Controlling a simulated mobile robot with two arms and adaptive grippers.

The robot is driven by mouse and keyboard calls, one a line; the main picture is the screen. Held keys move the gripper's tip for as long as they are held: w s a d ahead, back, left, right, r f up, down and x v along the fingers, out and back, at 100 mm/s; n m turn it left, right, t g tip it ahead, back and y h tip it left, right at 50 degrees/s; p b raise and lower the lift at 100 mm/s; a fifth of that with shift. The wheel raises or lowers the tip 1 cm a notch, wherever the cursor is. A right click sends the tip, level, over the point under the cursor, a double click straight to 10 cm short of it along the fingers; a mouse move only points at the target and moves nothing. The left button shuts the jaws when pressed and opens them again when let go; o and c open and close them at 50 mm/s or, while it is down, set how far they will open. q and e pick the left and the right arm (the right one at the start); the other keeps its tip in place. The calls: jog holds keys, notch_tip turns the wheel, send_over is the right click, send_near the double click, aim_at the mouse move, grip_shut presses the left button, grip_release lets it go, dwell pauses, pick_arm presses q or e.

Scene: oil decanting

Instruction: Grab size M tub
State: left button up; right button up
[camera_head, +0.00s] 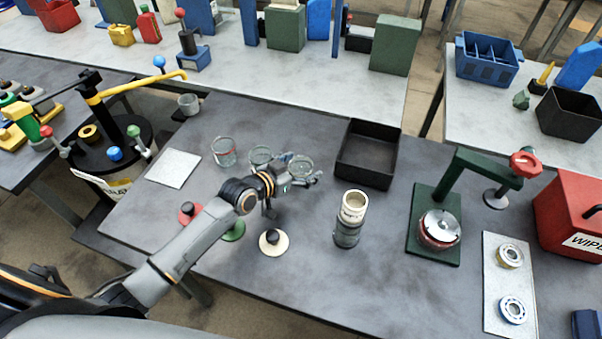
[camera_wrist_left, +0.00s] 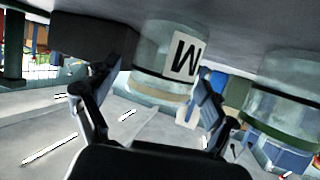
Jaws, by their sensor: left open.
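The size M tub (camera_wrist_left: 160,55) is clear and round, with a white label bearing a black M, in the left wrist view, which shows the scene upside down. It appears to be the right one of three clear tubs in the head view (camera_head: 301,163). My left gripper (camera_head: 303,179) is open at its near side. In the left wrist view the fingers (camera_wrist_left: 163,75) stand on either side of the M tub, with visible room between; contact cannot be told. The middle tub (camera_head: 260,156) is close to the left, partly hidden by the gripper. My right gripper is not in view.
A left tub (camera_head: 223,155) stands farther off. A black tray (camera_head: 391,158) lies just right of the tubs. Red (camera_head: 188,212), green (camera_head: 233,231) and cream (camera_head: 273,242) knobbed pieces lie nearer me. A cylindrical stack (camera_head: 348,222) and a green press (camera_head: 434,230) stand right.

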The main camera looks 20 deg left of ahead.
pick_arm(q)
jog(key=c, duration=1.3)
